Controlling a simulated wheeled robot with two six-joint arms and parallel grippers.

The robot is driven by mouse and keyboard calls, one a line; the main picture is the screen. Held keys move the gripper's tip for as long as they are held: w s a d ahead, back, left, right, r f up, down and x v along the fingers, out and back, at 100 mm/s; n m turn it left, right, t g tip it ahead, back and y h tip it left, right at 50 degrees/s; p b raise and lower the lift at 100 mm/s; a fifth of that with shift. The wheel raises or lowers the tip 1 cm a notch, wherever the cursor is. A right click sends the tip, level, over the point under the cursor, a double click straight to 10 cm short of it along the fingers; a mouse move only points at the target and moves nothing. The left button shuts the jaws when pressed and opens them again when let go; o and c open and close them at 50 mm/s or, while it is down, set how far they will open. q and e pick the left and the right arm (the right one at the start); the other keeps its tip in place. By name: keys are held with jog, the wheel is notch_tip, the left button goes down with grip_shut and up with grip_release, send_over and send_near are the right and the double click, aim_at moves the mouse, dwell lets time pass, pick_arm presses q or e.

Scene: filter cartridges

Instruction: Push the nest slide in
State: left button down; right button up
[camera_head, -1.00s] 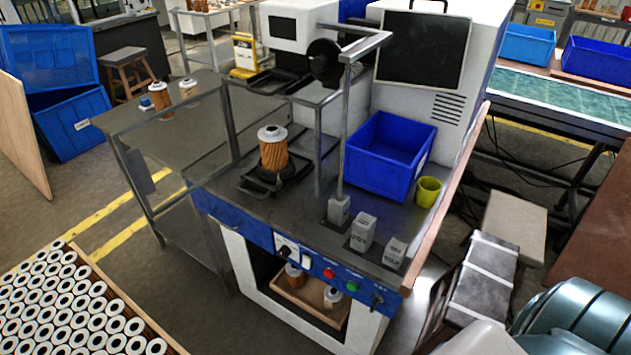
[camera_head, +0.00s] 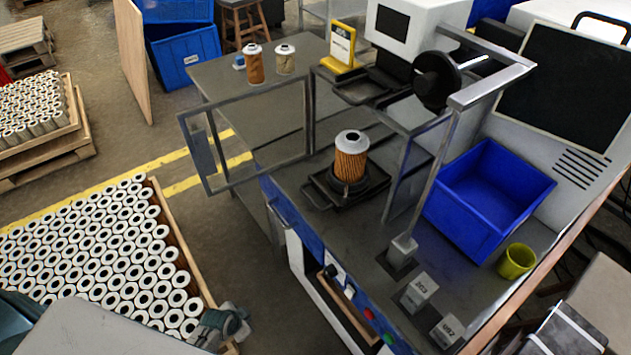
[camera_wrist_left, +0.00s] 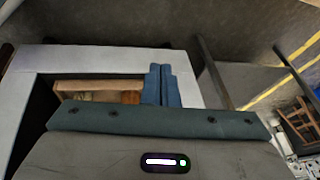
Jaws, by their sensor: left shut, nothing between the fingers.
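The nest slide (camera_head: 376,190) is a black tray on the dark bench top, in front of the grey frame. A filter cartridge (camera_head: 351,160) with brown pleats and a white cap stands upright in its round nest. My left gripper (camera_head: 238,318) is low at the bottom of the head view, beside the crate of cartridges and well apart from the slide. In the left wrist view its two blue fingers (camera_wrist_left: 162,86) are together and empty, in front of the opening in the bench's white front. The slide does not show in the wrist view. My right gripper is out of view.
A blue bin (camera_head: 487,205) and a yellow-green cup (camera_head: 517,261) stand right of the slide. A grey post (camera_head: 428,190) rises between slide and bin. A grey hinged frame (camera_head: 184,140) stands out at the left. A crate (camera_head: 206,292) of cartridges fills the lower left.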

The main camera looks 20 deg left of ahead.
pick_arm(q)
jog(key=w+d+r+m+t+h+p, duration=0.15)
jog(key=w+r+m, duration=0.35)
jog(key=r, duration=0.8)
jog(key=w+d+r+m+t+h+p, duration=0.1)
jog(key=w+d+r+m+p, duration=0.15)
jog(key=w+r, duration=0.75)
jog(key=m+t+h+p, duration=0.2)
jog(key=m+h, duration=0.2)
jog(key=m, duration=0.8)
send_near(323, 194)
jog(key=p+x, duration=0.2)
jog(key=x, duration=0.3)
jog(key=shift+w+d+r, duration=0.1)
jog(key=shift+d+r, duration=0.05)
jog(key=shift+w+d+f+p, duration=0.25)
jog(key=shift+w+f+p, duration=0.05)
jog(key=shift+f, duration=0.05)
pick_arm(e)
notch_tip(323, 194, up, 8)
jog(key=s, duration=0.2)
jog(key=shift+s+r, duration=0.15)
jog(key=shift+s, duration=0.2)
